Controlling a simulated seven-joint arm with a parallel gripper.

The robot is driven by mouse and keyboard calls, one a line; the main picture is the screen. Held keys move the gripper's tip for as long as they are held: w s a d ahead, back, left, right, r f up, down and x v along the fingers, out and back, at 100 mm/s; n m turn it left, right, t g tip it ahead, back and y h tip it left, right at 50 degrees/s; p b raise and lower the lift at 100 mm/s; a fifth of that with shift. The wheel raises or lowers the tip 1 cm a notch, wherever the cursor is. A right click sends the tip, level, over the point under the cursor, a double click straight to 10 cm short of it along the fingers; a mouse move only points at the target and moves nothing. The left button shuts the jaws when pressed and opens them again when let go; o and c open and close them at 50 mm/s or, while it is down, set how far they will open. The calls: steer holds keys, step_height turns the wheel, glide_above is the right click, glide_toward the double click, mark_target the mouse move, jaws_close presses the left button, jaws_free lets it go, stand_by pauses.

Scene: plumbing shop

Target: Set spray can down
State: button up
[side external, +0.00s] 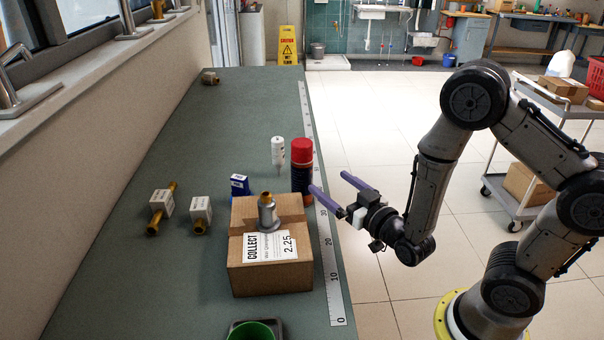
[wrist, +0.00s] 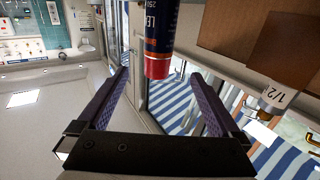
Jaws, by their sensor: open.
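The spray can (side external: 302,179) stands upright on the green bench top (side external: 230,110) near its right edge, behind the cardboard box. It has a red cap and a dark blue and red body; its lower part is partly hidden by the box. My gripper (side external: 328,181) is open and empty to the right of the can, its purple fingers pointing at it. In the wrist view the can (wrist: 160,38) shows upside down, beyond the fingertips of my gripper (wrist: 160,75). I cannot tell whether a finger touches it.
The cardboard box (side external: 270,278) carries a metal fitting (side external: 267,213). A white bottle (side external: 278,152) and a small blue box (side external: 240,186) stand close to the can. Labelled brass fittings (side external: 161,203) lie left. A green cup (side external: 251,331) is in front. The far bench is mostly clear.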

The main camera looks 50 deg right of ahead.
mark_target(301, 159)
steer(key=x, duration=1.3)
steer(key=shift+d+f, duration=0.1)
steer(key=shift+d, duration=0.05)
jaws_close()
